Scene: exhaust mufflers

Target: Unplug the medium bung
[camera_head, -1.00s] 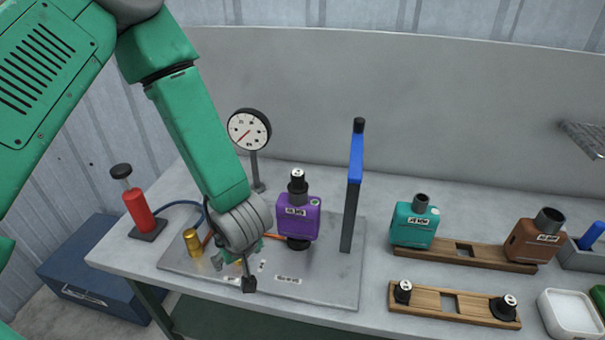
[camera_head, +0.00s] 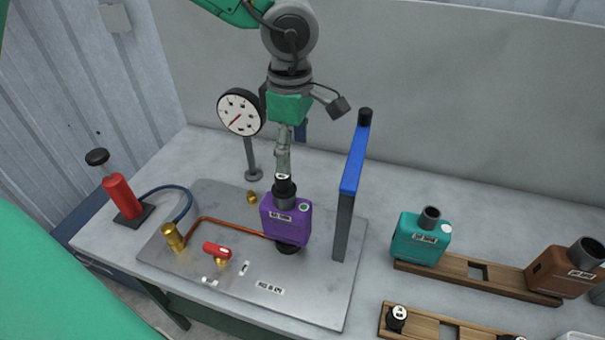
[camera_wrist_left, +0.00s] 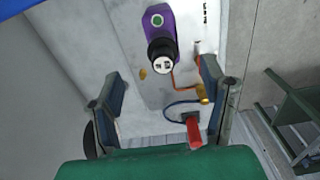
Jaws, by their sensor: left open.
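A black bung (camera_head: 285,188) with a white-labelled top sits upright in the neck of the purple muffler (camera_head: 284,218). The muffler stands on the metal plate, beside the blue-edged post. My left gripper (camera_head: 284,165) points down just above the bung. In the left wrist view my left gripper (camera_wrist_left: 163,75) is open, and its fingers stand wide apart. The bung's round top (camera_wrist_left: 162,64) shows between and beyond the fingertips, not gripped, with the purple muffler (camera_wrist_left: 158,24) behind it. The label is too small to read. My right gripper is out of view.
A blue-edged post (camera_head: 350,185) stands close right of the muffler. A dial gauge (camera_head: 241,112) stands behind left. A red-handled valve (camera_head: 217,250), brass fitting (camera_head: 173,237) and red pump (camera_head: 122,196) lie left. Teal (camera_head: 420,240) and brown (camera_head: 567,268) mufflers stand right; another bung (camera_head: 397,318) is at front right.

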